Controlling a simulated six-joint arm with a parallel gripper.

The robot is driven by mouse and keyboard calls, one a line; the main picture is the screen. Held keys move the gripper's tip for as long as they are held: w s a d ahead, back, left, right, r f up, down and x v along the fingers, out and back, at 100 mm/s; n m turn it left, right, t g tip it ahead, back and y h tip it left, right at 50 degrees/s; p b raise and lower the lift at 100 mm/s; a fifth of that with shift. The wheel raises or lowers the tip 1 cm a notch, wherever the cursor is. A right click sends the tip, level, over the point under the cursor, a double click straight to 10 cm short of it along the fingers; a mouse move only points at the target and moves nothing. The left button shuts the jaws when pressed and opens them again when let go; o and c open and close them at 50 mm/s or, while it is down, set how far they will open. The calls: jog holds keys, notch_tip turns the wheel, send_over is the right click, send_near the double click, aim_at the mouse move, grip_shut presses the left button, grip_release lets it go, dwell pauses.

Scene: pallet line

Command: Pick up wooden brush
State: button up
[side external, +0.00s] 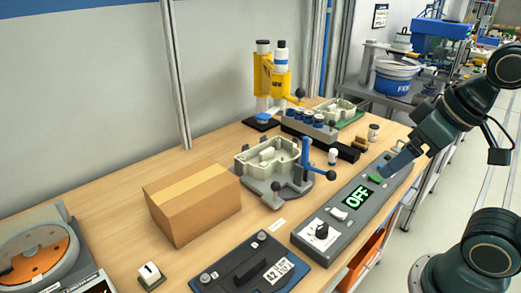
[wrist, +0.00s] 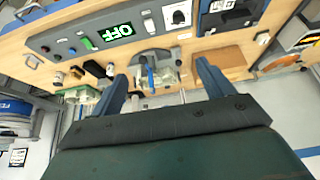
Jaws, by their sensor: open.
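A small brown block-like item (side external: 361,143), probably the wooden brush, lies on the bench between a white-capped jar (side external: 333,157) and a dark-lidded jar (side external: 373,132). It also shows small at the left of the wrist view (wrist: 76,72); its bristles cannot be made out.
The grey control panel (side external: 334,224) with its OFF display runs along the bench's front edge.

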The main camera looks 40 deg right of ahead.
jog(key=w+d+r+n+g+h, duration=0.1)
jog(key=w+d+r+n+g, duration=0.25)
jog(key=w+d+n, duration=1)
jog(key=w+d+f+n, duration=0.1)
jog(key=w+d+f, duration=0.3)
jog(key=d, duration=0.5)
jog(key=w+d+f+n+g, duration=0.1)
jog(key=w+d+f+n, duration=0.1)
jog(key=d+f, duration=0.3)
jog(key=w+d+f+n+g+y, duration=0.1)
jog(key=w+d+f, duration=0.4)
jog(key=d, duration=0.8)
jog(key=shift+w+d+f, duration=0.25)
jog(key=shift+w+f, duration=0.05)
jog(key=shift+f, duration=0.05)
jog(key=shift+f+n, duration=0.1)
jog(key=shift+n, duration=0.15)
send_over(360, 143)
jog(key=d, duration=0.1)
jog(key=shift+w+f, duration=0.15)
jog(key=shift+f, duration=4.05)
